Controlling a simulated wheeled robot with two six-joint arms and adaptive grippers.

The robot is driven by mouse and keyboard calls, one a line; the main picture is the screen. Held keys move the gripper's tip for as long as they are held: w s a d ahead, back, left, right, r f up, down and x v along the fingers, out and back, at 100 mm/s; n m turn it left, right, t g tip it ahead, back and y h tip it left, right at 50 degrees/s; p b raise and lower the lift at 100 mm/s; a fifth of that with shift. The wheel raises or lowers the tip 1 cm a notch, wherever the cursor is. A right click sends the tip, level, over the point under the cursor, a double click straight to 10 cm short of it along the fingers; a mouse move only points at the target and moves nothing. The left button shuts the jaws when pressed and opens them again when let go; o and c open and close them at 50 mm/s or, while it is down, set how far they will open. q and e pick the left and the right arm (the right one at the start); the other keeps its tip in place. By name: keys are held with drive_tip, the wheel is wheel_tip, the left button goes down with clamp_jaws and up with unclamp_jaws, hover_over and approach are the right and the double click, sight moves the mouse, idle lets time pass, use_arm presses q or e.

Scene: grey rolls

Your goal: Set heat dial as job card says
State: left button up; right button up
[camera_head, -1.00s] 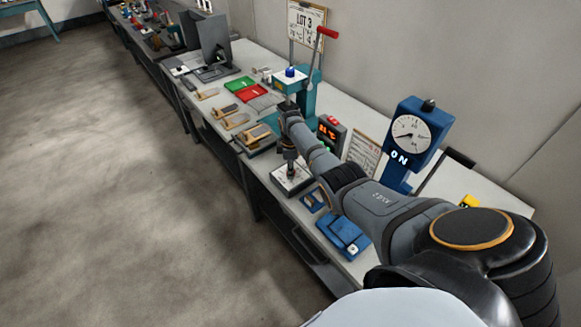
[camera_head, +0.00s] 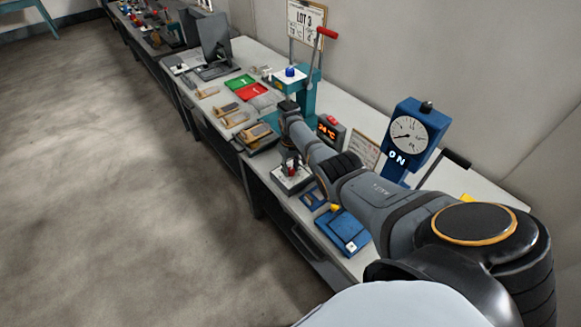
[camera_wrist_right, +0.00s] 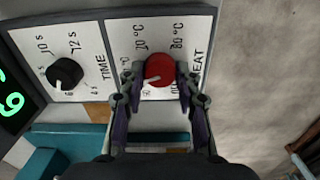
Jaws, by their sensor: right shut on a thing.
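The heat dial (camera_wrist_right: 159,69) is a round red knob with a pale pointer mark at its lower left, on a white panel printed "HEAT" and "°C". My right gripper (camera_wrist_right: 157,77) is shut on this dial, one finger on each side. The fingers cover part of the scale. In the head view my arm reaches to the teal press (camera_head: 307,100), and the fingers are hard to make out. The LOT 3 card (camera_head: 305,22) hangs on the wall, its small print unreadable. My left gripper is out of view.
A black TIME dial (camera_wrist_right: 65,73) sits left of the heat dial, beside a green digital display (camera_wrist_right: 12,103). An orange temperature readout (camera_head: 328,131), a blue gauge (camera_head: 407,133) and red and green trays (camera_head: 250,91) stand on the bench. The floor in front is clear.

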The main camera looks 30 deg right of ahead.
drive_tip(key=m, duration=0.4)
drive_tip(key=shift+m, duration=0.3)
drive_tip(key=m, duration=0.3)
drive_tip(key=shift+m+p, duration=0.3)
drive_tip(key=shift+p, duration=0.1)
drive_tip(key=m, duration=0.3)
drive_tip(key=shift+m, duration=2)
drive_tip(key=o, duration=1.1)
drive_tip(key=shift+o, duration=0.2)
drive_tip(key=shift+r, duration=0.1)
